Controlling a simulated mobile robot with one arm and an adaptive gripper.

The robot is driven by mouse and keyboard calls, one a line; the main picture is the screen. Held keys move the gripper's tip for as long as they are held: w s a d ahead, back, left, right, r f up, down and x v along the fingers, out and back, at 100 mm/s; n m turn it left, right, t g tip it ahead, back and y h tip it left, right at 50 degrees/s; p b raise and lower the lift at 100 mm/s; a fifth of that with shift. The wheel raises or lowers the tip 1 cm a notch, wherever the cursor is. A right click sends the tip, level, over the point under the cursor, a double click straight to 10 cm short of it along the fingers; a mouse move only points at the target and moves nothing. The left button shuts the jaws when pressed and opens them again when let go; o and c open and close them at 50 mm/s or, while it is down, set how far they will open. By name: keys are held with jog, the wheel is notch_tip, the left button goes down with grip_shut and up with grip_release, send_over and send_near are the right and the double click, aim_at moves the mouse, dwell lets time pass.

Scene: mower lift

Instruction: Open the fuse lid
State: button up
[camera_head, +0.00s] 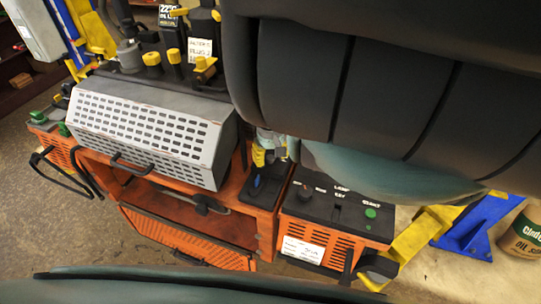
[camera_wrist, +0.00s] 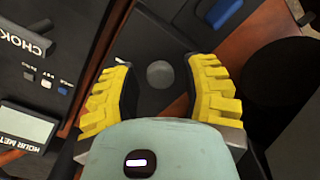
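My gripper (camera_wrist: 163,88) is open in the wrist view, its two yellow-padded fingers wide apart with nothing seen held between them. Beyond the fingers lies a dark plate with a round grey disc (camera_wrist: 160,74), framed in the gap. No part is labelled as the fuse lid, so I cannot tell for certain which piece it is. In the head view my gripper (camera_head: 269,152) is over a black plate (camera_head: 247,192) on the orange machine, near a blue piece (camera_head: 257,181). My arm hides part of this area. I cannot tell whether the fingers touch the plate.
A control panel (camera_wrist: 37,75) marked CHOKE and HOUR METER lies left of the fingers in the wrist view. In the head view, a grey perforated cover (camera_head: 150,130) is left of my gripper. A black-topped box (camera_head: 335,212) with a green button stands to its right.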

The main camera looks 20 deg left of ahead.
grip_shut()
jog(key=shift+w+d+r, duration=0.1)
dwell(0.4)
